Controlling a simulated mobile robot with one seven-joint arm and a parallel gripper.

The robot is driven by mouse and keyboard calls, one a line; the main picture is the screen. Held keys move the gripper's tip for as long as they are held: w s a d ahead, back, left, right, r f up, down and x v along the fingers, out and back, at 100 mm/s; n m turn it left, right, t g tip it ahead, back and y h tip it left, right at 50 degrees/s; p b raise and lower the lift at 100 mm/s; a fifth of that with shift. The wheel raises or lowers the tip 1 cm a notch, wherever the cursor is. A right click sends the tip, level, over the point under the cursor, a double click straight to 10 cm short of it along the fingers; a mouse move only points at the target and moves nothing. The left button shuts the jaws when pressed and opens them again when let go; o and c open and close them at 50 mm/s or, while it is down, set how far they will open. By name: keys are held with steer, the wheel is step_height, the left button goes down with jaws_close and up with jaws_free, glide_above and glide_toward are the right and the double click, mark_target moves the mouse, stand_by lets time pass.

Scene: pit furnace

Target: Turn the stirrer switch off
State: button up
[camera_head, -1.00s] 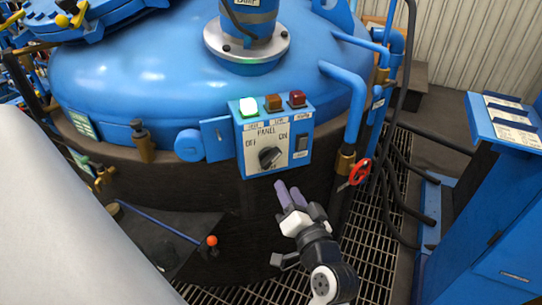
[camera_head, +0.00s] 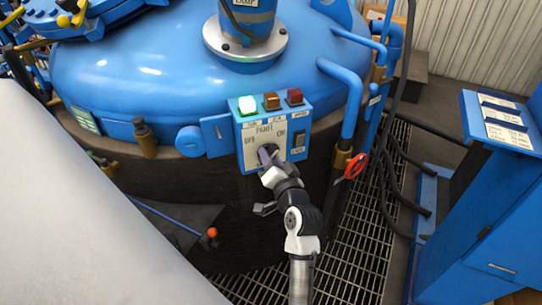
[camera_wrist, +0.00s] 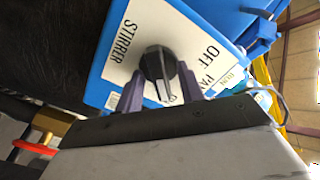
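The stirrer switch is a black rotary knob with a white line (camera_wrist: 157,65) on a white plate with STIRRER and OFF lettering. The plate is on the blue panel box (camera_head: 243,160), with OFF left and ON right in the head view. In the wrist view the white line points down, toward partly hidden lettering and away from OFF. My gripper (camera_head: 265,154) is at the knob and hides part of it in the head view. Its two purple fingers (camera_wrist: 157,90) are apart, one on each side of the knob. I cannot tell whether they touch it.
A black rocker switch (camera_head: 299,139) is close right of the knob. A red valve wheel (camera_head: 356,166) and blue pipe (camera_head: 351,105) stand farther right.

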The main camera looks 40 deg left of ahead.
steer(key=shift+a, duration=0.1)
jaws_close()
steer(key=shift+f, duration=0.1)
stand_by(0.3)
steer(key=shift+s+a+n+b, duration=0.1)
steer(key=shift+s+n+b, duration=0.05)
steer(key=shift+n+b, duration=8.25)
steer(key=shift+n+p, duration=0.45)
steer(key=shift+n, duration=0.25)
